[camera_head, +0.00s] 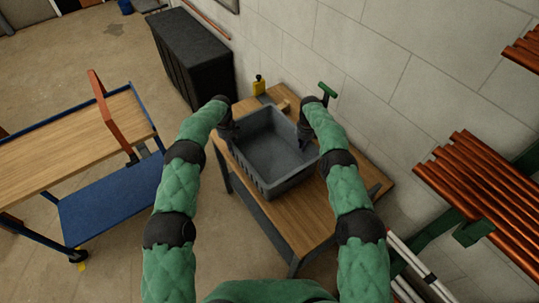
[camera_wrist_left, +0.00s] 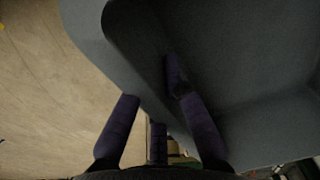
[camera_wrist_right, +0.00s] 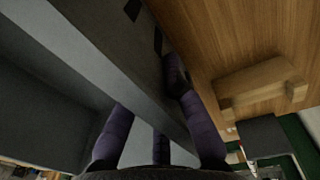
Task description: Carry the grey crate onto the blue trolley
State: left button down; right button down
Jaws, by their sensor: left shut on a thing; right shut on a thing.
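The grey crate (camera_head: 268,150) is on or just above a wooden-topped table (camera_head: 300,215) against the wall; I cannot tell whether it touches the top. It looks empty. My left gripper (camera_head: 232,132) is shut on the crate's left wall; in the left wrist view its fingers (camera_wrist_left: 165,115) straddle the crate rim (camera_wrist_left: 105,45). My right gripper (camera_head: 303,134) is shut on the opposite wall, and the right wrist view shows its fingers (camera_wrist_right: 160,115) on either side of it. The blue trolley (camera_head: 110,195), with a wooden top and red handle, stands apart at the left.
A black cabinet (camera_head: 192,52) stands behind the table. A yellow bottle (camera_head: 259,86), a wooden block (camera_wrist_right: 258,85) and a green-handled tool (camera_head: 327,91) are at the table's far end. Copper-coloured pipes (camera_head: 480,190) jut from racks at right. Open floor lies between table and trolley.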

pick_arm(q)
jog(key=shift+r, duration=0.25)
pick_arm(e)
jog(key=shift+r, duration=0.3)
